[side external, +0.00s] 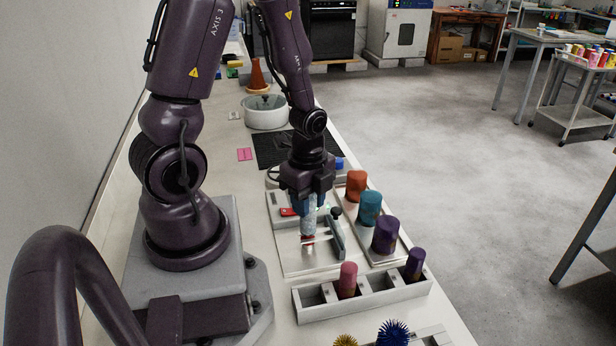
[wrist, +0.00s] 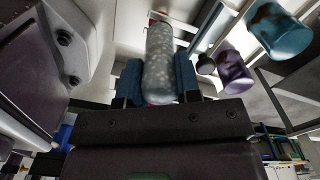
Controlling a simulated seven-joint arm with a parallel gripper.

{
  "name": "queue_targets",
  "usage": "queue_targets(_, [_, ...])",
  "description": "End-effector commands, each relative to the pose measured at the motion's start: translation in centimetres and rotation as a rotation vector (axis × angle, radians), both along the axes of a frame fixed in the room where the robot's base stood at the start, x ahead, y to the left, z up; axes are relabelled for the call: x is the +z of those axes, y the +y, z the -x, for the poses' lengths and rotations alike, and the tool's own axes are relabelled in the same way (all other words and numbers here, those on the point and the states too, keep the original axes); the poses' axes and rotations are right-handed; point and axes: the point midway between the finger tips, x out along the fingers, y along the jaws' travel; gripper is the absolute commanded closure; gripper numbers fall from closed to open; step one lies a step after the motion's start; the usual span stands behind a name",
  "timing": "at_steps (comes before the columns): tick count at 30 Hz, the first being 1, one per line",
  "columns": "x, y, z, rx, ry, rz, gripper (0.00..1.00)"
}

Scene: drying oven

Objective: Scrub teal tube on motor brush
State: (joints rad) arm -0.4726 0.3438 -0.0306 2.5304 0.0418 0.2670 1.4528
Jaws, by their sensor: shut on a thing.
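My gripper (side external: 308,203) points down over a pale metal base plate (side external: 290,262) in the side view. Its blue fingers (wrist: 158,66) are shut on a speckled, pale grey-teal tube (wrist: 159,82), one on each side. In the side view the tube (side external: 309,222) hangs upright below the fingers, its lower end close to a small metal fixture on the plate. I cannot tell whether they touch. A red part (side external: 289,212) and a dark-knobbed lever (side external: 337,230) sit beside it. Any brush bristles at the tube's mouth are hidden.
Orange (side external: 356,185), teal (side external: 370,208) and purple (side external: 386,235) cups stand on a tray right of the plate. A grey rack (side external: 375,299) in front holds a pink tube (side external: 348,280) and a purple tube (side external: 415,264). Spiky blue (side external: 393,333) and yellow brushes stand nearest.

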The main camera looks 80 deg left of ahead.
Motion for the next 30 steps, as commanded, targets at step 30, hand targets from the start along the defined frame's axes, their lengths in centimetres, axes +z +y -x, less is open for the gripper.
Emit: queue_targets(30, [-1.4,0.0,0.0,0.001,0.000,0.000,0.91])
